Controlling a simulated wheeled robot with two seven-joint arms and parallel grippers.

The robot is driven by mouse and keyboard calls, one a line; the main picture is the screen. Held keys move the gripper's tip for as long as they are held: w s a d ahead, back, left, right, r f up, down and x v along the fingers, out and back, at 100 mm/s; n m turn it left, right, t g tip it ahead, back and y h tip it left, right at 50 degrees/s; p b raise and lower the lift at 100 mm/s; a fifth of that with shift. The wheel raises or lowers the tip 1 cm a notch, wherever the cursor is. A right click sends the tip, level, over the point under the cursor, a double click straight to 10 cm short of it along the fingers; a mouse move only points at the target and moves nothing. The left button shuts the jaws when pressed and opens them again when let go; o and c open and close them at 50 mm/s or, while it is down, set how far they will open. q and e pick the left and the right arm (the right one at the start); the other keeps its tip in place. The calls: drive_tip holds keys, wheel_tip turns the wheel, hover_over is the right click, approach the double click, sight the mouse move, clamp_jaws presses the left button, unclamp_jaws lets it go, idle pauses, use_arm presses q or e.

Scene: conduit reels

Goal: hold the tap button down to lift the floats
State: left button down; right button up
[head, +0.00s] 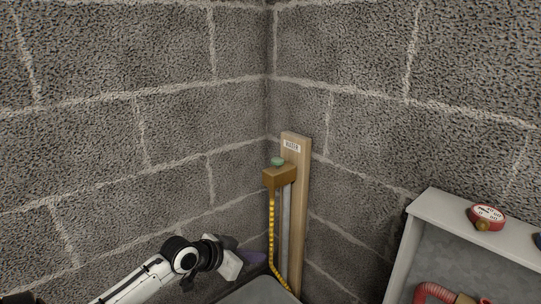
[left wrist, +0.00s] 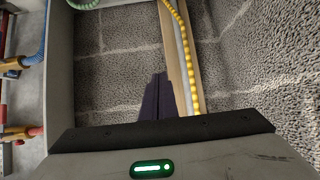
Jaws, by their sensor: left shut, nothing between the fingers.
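A small green button (head: 277,161) sits on top of a brown tap box (head: 278,177), fixed to an upright wooden board (head: 300,190) in the wall corner. A sign (head: 291,146) is at the board's top. A yellow beaded line (head: 272,225) hangs from the box; it also runs along the board in the left wrist view (left wrist: 178,22). My left gripper (head: 254,257) is low and left of the board, below the button and apart from it. Its dark purple fingers (left wrist: 157,95) are shut and empty. I cannot make out any floats. My right gripper is out of view.
A white-topped cabinet (head: 470,228) stands at the right with a red gauge (head: 487,215) on it and a red hose (head: 435,291) inside. In the left wrist view, a blue hose (left wrist: 36,42) and brass fittings are at the left. Block walls close the corner.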

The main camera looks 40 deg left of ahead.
use_arm(q)
drive_tip(key=w+a+r+t, duration=0.1)
drive_tip(key=a+r, duration=0.1)
drive_tip(key=r, duration=0.8)
drive_tip(key=w+a+r+t, duration=0.1)
drive_tip(key=a+r, duration=0.2)
drive_tip(key=r, duration=0.7)
drive_tip(key=w+a+r+t+h, duration=0.1)
drive_tip(key=a+r+t, duration=0.1)
drive_tip(key=r, duration=0.7)
drive_tip(key=shift+a+r+m, duration=0.4)
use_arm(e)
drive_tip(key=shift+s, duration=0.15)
use_arm(q)
drive_tip(key=shift+w, duration=0.15)
drive_tip(key=p, duration=0.2)
hover_over(278, 161)
drive_tip(key=s+a, duration=0.1)
drive_tip(key=s, duration=0.1)
drive_tip(key=shift+w+a+f, duration=0.1)
drive_tip(key=shift+w+f, duration=0.1)
drive_tip(key=shift+f, duration=0.9)
wheel_tip(278, 161, down, 3)
drive_tip(key=shift+r, duration=0.1)
drive_tip(key=shift+s+f, duration=0.1)
drive_tip(key=shift+f, duration=0.65)
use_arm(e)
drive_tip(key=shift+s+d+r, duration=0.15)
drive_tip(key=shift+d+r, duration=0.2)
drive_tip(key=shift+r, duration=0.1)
